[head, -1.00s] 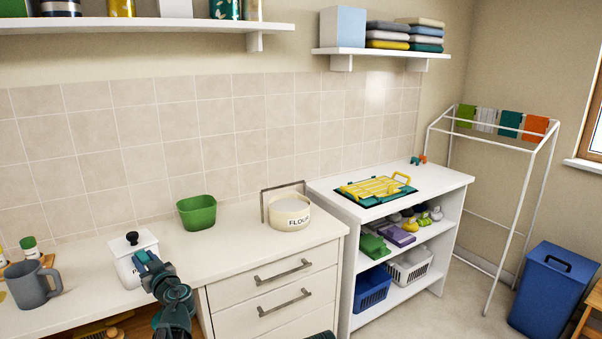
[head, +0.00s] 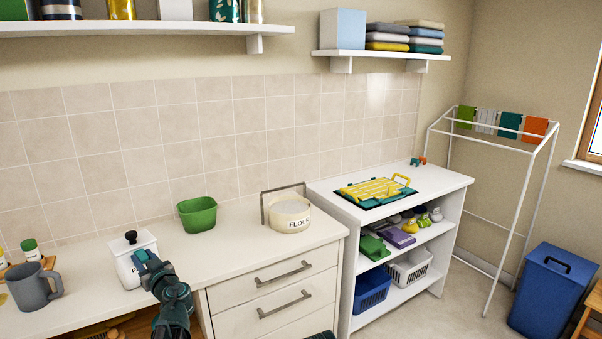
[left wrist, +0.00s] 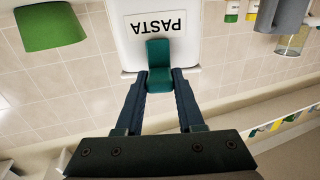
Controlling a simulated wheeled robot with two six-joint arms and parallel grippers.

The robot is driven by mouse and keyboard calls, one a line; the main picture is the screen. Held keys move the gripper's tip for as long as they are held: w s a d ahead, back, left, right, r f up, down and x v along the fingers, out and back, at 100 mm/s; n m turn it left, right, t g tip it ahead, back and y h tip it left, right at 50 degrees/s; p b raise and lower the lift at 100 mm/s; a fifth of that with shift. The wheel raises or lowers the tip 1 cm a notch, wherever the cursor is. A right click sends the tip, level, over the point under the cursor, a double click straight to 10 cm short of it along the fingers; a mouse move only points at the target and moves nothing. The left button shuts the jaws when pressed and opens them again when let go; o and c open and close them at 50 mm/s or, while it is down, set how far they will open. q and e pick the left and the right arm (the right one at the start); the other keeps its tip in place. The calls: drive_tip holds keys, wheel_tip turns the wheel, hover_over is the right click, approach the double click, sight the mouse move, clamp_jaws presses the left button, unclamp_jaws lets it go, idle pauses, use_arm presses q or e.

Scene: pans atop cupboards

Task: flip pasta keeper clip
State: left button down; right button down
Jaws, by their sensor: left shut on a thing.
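The pasta keeper (head: 124,268) is a white box with a black-knobbed lid, standing on the counter at the left in the head view. In the left wrist view the keeper (left wrist: 136,47) appears upside down, with its PASTA label facing me. A teal clip (left wrist: 158,54) stands at its front. My left gripper (left wrist: 160,82) is shut on the clip, with one dark finger on either side of it. In the head view my left gripper (head: 149,268) is in front of the keeper and hides part of it. My right gripper is not in view.
A grey mug (head: 33,287) and small spice jars stand left of the keeper. A green bowl (head: 197,215) and a FLOUR container (head: 290,213) stand to its right. The counter between keeper and bowl is clear. Drawers (head: 275,290) lie below, and a tiled wall stands behind.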

use_arm(q)
drive_tip(key=shift+w+a+r, duration=0.2)
drive_tip(key=shift+r, duration=0.1)
idle(0.6)
drive_tip(key=shift+w+a+r+p, duration=0.1)
drive_tip(key=shift+a+r+p, duration=0.05)
drive_tip(key=shift+p, duration=0.25)
drive_tip(key=c, duration=0.5)
unclamp_jaws()
drive_tip(key=shift+v, duration=3.05)
